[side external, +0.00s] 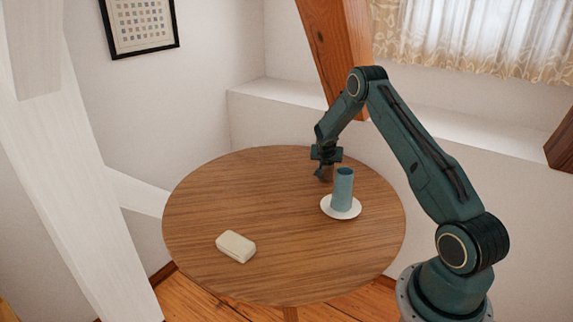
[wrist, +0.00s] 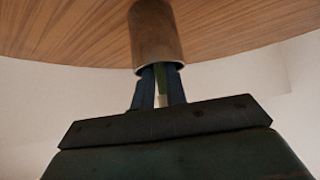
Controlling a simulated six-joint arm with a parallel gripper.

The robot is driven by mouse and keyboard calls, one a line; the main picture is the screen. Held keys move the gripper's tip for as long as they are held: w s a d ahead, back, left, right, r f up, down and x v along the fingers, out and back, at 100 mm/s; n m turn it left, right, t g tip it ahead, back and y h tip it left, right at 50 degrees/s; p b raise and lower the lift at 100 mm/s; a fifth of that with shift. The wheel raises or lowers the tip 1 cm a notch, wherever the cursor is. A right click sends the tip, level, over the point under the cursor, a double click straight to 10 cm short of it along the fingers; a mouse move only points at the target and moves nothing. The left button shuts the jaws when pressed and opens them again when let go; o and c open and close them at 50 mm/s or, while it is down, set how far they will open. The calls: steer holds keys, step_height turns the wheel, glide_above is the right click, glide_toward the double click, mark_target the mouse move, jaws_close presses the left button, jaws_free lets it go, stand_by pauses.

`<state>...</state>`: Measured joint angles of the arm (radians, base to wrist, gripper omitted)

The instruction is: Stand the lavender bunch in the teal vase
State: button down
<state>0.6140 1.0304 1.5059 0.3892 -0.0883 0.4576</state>
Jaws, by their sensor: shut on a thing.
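The teal vase (side external: 343,192) stands upright on a white saucer (side external: 340,213) right of the table's middle. My gripper (side external: 325,168) is behind and left of the vase, pointing down, at a brown cylinder (side external: 327,174) partly hidden by the gripper and vase. In the wrist view, the table is at the top and the brown cylinder (wrist: 151,32) has its rim towards my fingers. My gripper (wrist: 161,72) is shut on a narrow green piece (wrist: 160,80), apparently the lavender bunch's stems, at the cylinder's mouth. No flower heads can be made out.
A cream rounded block (side external: 236,247) lies at the front left of the round wooden table (side external: 270,190). The table's left and middle are clear. A timber brace (side external: 333,50) and wall ledge stand behind the table.

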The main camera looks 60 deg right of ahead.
steer(key=shift+f, duration=0.15)
steer(key=c, duration=1.7)
jaws_free()
steer(key=shift+a+r, duration=0.1)
steer(key=shift+r, duration=0.2)
steer(key=v, duration=1.1)
steer(key=shift+a+r, duration=0.2)
steer(key=shift+a, duration=0.1)
steer(key=shift+s, duration=0.1)
